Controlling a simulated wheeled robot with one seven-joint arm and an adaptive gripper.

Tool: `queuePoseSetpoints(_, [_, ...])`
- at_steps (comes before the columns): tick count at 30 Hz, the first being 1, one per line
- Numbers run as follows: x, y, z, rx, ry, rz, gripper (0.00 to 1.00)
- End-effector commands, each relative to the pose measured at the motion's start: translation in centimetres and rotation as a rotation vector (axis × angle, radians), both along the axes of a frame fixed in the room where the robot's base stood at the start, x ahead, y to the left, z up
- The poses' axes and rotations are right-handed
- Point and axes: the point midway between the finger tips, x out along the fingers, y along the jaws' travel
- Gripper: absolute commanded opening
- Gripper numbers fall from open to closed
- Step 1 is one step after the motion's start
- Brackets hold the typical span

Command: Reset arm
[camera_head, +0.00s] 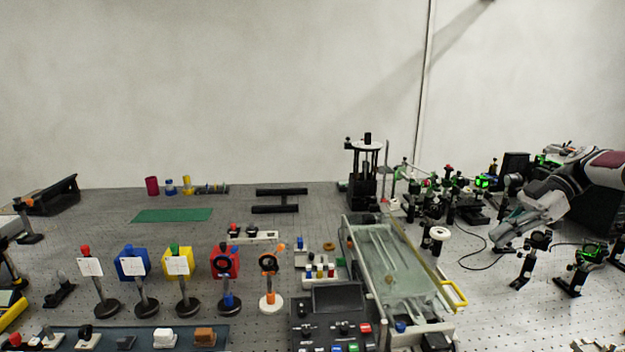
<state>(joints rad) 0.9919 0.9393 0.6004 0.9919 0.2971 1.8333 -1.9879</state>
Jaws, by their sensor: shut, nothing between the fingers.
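My arm reaches in from the right edge, and my gripper (500,243) points down and to the left over the right part of the bench (465,290). Its fingers look closed together, with nothing seen between them. It is close to several black optics mounts (536,258), and I cannot tell whether it touches any of them.
A glass-topped unit (395,268) with a yellow handle (455,294) stands left of my gripper. Optics posts with green parts crowd around my arm. A black control box (335,318) and labelled stands (180,270) fill the front left. A green mat (172,215) lies farther back.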

Motion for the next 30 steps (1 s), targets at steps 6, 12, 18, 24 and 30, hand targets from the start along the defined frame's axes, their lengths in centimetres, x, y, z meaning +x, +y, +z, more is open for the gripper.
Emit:
queuePoseSetpoints(6, [-0.2, 8.2, 3.3, -0.253, 0.209, -0.082, 0.0])
queuePoseSetpoints(12, [-2.7, 14.4, 5.6, -0.488, 0.339, -0.249, 0.0])
queuePoseSetpoints(18, [-6.7, 19.1, 7.4, -0.673, 0.391, -0.472, 0.0])
queuePoseSetpoints(24, [-11.7, 22.3, 8.7, -0.781, 0.384, -0.731, 0.0])
queuePoseSetpoints(30, [-17.3, 24.2, 8.9, -0.788, 0.347, -1.002, 0.0])
